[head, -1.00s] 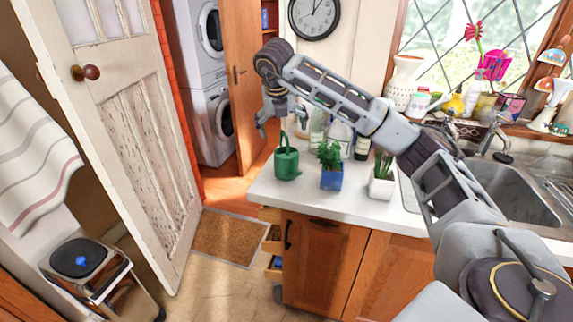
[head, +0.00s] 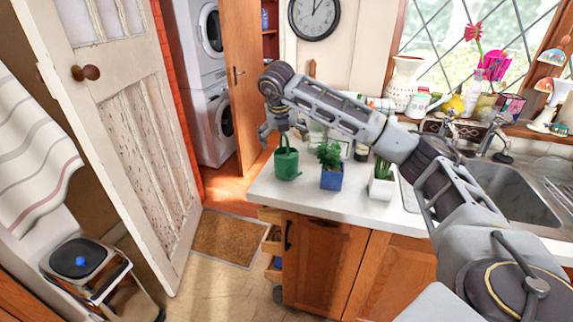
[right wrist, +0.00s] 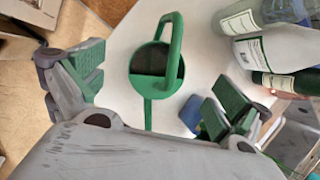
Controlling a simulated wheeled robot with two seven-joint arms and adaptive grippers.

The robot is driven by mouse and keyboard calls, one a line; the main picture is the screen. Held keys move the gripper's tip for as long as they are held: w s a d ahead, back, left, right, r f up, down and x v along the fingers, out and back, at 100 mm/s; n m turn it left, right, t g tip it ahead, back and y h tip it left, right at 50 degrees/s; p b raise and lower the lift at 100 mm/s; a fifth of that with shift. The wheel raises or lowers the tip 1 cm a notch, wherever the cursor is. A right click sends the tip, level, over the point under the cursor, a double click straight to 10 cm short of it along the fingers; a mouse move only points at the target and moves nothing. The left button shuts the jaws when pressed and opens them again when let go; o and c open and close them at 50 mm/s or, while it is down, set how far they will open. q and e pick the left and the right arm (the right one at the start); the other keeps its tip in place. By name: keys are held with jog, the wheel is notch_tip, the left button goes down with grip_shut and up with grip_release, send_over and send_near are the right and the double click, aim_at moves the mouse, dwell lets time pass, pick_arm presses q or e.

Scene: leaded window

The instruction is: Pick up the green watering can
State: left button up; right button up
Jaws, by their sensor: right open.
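The green watering can (head: 287,165) stands upright on the white counter near its left end. In the right wrist view the can (right wrist: 145,85) shows from above, its handle arching up and its opening dark, between the two fingers. My right gripper (head: 283,138) is open just above the can, around the top of the handle. It also shows in the right wrist view (right wrist: 155,92), with green pads on both sides and nothing held. I cannot tell whether a finger touches the can. My left gripper is not in view.
A blue pot with a green plant (head: 331,178) stands close to the right of the can, then a white pot (head: 381,188). Bottles (right wrist: 285,48) stand behind. The sink (head: 510,190) is further right. The counter's left edge is close to the can.

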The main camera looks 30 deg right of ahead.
aim_at(285, 150)
jog(key=shift+x, duration=2.25)
jog(key=shift+r, duration=0.1)
jog(key=c, duration=1.2)
jog(key=shift+r, duration=5)
